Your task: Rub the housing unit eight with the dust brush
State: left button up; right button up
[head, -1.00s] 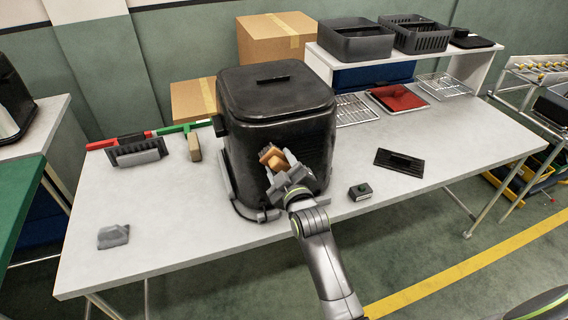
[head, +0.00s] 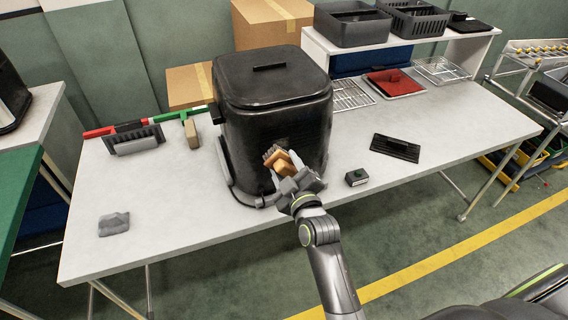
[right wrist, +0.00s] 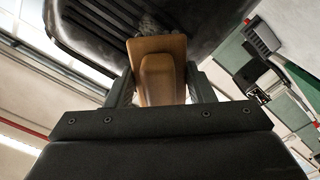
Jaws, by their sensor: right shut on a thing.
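The black fryer housing (head: 275,112) stands on the grey table with its lid on. My right gripper (head: 289,172) is at the lower right of the housing's front, shut on the wooden dust brush (head: 284,161). The brush's bristles face the housing's front and look close to or touching it. In the right wrist view, the brush's wooden handle (right wrist: 163,77) sits between the two fingers. Its bristles are mostly hidden behind the wood, near the slotted vent of the housing (right wrist: 110,35). My left gripper is not in view.
A small dark box (head: 357,177) and a flat black vent panel (head: 395,148) lie right of the housing. The table's front left is mostly clear.

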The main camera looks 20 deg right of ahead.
aim_at(289, 174)
jog(key=shift+s+f+b, duration=0.15)
jog(key=shift+s+b, duration=0.2)
jog(key=shift+s, duration=1.2)
jog(key=shift+w, duration=0.15)
jog(key=shift+w+f+p, duration=0.2)
jog(key=shift+w+p, duration=0.05)
jog(key=shift+w, duration=0.95)
jog(key=shift+w+f+p, duration=0.15)
jog(key=shift+w+p, duration=0.1)
jog(key=shift+w, duration=0.9)
jog(key=shift+w+f, duration=0.3)
jog(key=shift+w, duration=0.6)
jog(key=shift+w, duration=1.15)
